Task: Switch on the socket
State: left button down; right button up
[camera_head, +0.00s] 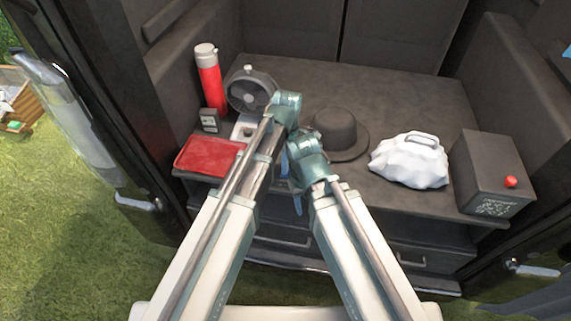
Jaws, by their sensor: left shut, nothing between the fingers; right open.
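A small white device (243,128) lies on the van's dark deck behind the red tray, partly hidden by my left arm; it may be the socket, but I cannot tell and see no switch on it. My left gripper (284,106) is shut and empty, just right of the white device and in front of the fan; its fingers are mostly hidden. My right gripper (292,190) is lower, near the deck's front edge, open and empty, largely behind its own arm. A small dark box with a grey face (209,120) stands left of the white device.
A red bottle (210,80), black fan (250,92) and red tray (208,157) are at the left. A dark hat (338,130), white bag (410,163) and black box with a red button (483,172) are at the right. The deck's back middle is clear.

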pick_arm(q)
jog(key=shift+f, duration=0.45)
pick_arm(e)
jog(key=shift+f, duration=0.45)
pick_arm(q)
jog(key=shift+s, duration=0.1)
jog(key=shift+s+a+f+b, duration=0.1)
jog(key=shift+s+f+b, duration=0.1)
jog(key=shift+f+b, duration=0.1)
jog(key=shift+w+r, duration=0.15)
jog(key=shift+r, duration=0.05)
pick_arm(e)
jog(key=shift+f, duration=0.1)
pick_arm(q)
jog(key=shift+w, duration=0.1)
jog(key=shift+w+d+r+p, duration=0.2)
jog(key=shift+w+p, duration=0.1)
jog(key=shift+w, duration=0.4)
pick_arm(e)
jog(key=shift+r, duration=0.2)
